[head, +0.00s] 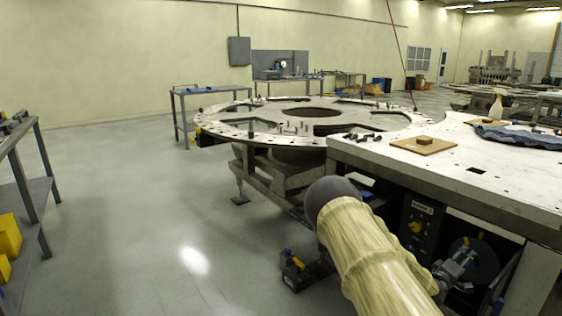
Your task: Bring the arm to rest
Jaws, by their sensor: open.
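My arm shows at the lower right of the head view as a link in a pale cream sleeve with a dark grey rounded end, in front of the white workbench (480,165) and its open underside. The round pale turret plate (240,128) stands beyond the bench on a grey metal frame. It has dark openings, and small upright parts stand on it.
The bench carries a wooden board (437,148) with a small block, dark bolts (362,137), a blue cloth (520,137) and a spray bottle (496,109). A black item with yellow and blue parts (295,270) sits low left of my arm. The floor at left is clear, beside a shelf (35,195).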

